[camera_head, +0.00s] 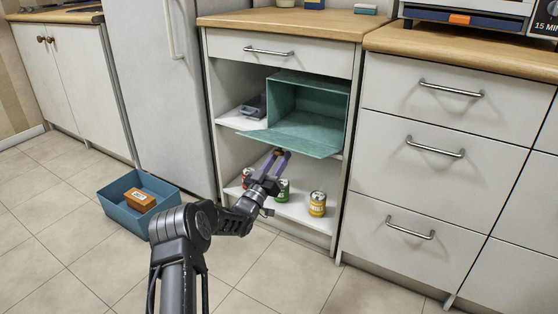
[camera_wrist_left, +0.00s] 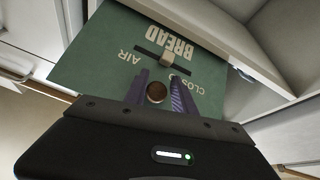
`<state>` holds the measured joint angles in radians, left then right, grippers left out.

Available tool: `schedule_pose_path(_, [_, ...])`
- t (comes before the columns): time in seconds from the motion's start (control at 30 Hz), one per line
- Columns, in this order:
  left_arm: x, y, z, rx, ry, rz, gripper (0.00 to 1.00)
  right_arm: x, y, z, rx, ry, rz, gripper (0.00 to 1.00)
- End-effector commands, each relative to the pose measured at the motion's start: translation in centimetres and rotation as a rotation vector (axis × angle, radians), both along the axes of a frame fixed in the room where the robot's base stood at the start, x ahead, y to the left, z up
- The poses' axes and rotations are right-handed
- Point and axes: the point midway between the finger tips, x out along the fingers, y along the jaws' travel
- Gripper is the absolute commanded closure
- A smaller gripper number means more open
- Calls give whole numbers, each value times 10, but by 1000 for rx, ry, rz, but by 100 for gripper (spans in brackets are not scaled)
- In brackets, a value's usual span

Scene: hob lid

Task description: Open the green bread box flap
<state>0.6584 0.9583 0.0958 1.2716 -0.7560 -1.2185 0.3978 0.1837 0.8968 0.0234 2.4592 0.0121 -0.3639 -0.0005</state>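The green bread box (camera_head: 305,110) stands on the upper shelf of the open cabinet. Its flap (camera_head: 290,143) is folded down and sticks out forward from the opening, so the inside shows. In the left wrist view the flap (camera_wrist_left: 95,62) carries the words BREAD and AIR, a small slider and a round brown knob (camera_wrist_left: 156,92). My left gripper (camera_head: 278,157) is below the flap's front edge, its purple fingers either side of the knob, as the left wrist view also shows (camera_wrist_left: 160,88). Whether both fingers press on the knob is unclear. My right gripper is not in view.
Cans, including a yellow one (camera_head: 317,204), stand on the lower shelf beneath the flap. A grey item (camera_head: 254,107) lies left of the bread box. A blue bin (camera_head: 118,190) with an orange-brown box is on the floor at left. Drawers (camera_head: 430,150) flank the cabinet at right.

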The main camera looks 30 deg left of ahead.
Motion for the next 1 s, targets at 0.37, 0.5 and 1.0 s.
schedule_pose_path(0.37, [-1, 1, 1, 2, -3, 1, 50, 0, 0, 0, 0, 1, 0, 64])
schedule_pose_path(0.5, [-1, 0, 1, 2, -3, 1, 50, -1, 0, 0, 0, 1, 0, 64])
schedule_pose_path(1.0, [-60, 3, -25, 0, 0, 5, 50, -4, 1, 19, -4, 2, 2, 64])
